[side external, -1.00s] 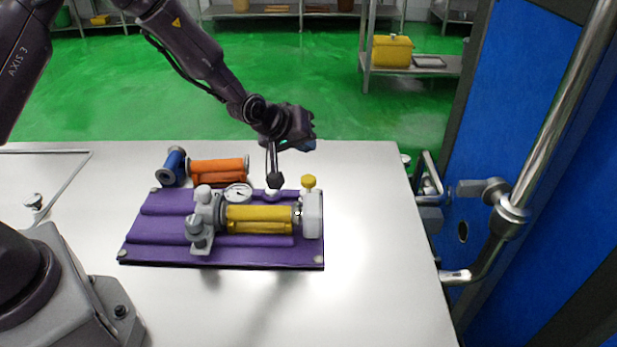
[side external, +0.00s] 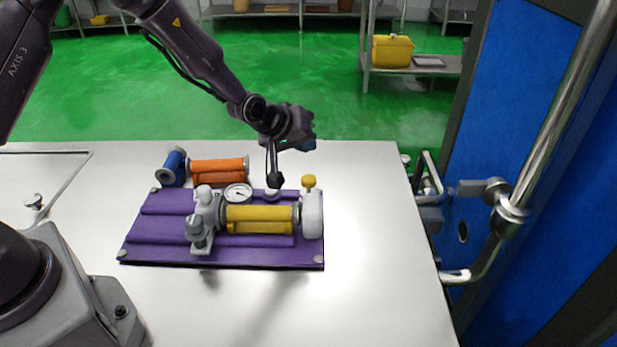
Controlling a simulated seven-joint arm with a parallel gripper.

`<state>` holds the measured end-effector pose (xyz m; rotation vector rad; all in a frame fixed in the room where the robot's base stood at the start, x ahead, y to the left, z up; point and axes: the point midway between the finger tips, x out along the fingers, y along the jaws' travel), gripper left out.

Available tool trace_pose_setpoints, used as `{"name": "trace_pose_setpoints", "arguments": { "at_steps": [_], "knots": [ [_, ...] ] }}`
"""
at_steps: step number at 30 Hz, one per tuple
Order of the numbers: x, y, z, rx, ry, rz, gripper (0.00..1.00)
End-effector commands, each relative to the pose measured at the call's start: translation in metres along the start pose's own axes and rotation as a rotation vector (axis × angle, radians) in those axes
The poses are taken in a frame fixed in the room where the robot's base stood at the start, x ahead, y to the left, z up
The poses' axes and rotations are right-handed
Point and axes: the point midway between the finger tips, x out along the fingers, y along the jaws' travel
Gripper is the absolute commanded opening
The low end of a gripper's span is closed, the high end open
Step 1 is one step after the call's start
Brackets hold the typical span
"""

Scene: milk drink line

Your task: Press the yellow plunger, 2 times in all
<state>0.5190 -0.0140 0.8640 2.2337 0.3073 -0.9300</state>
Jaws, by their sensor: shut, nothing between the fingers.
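The yellow plunger (side external: 309,181) stands upright on top of the white end block (side external: 312,214) at the right end of the yellow cylinder (side external: 260,218). My gripper (side external: 275,182) is shut and empty, pointing down. In the picture it is to the left of the yellow plunger at about the same height, apart from it. Its tip shows just above a small pale round knob (side external: 271,195) behind the yellow cylinder. I cannot tell whether the tip touches that knob.
The assembly sits on a purple base (side external: 165,230), with a round gauge (side external: 238,193) and grey fittings (side external: 198,230). An orange cylinder (side external: 218,165) and a blue cylinder (side external: 174,168) lie behind it. The steel table (side external: 370,250) is clear at right and front.

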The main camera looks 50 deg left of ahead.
Motion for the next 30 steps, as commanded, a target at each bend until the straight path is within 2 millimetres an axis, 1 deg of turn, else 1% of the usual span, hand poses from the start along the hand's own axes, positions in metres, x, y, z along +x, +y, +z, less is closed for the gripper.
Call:
{"name": "trace_pose_setpoints", "arguments": {
  "at_steps": [2, 6, 8, 16, 20, 23, 30],
  "knots": [
    [-0.005, 0.004, -0.004, 0.001, 0.003, 0.002, 0.00],
    [-0.021, 0.017, -0.017, 0.001, 0.005, 0.004, 0.00],
    [-0.026, 0.019, -0.020, 0.001, 0.003, 0.002, 0.00],
    [-0.026, 0.019, -0.019, 0.000, 0.000, 0.000, 0.00],
    [-0.023, 0.017, -0.017, 0.000, -0.001, -0.001, 0.00],
    [-0.016, 0.012, -0.012, 0.000, -0.002, -0.002, 0.00],
    [0.007, -0.005, 0.005, -0.001, -0.003, -0.003, 0.00]
  ]
}}
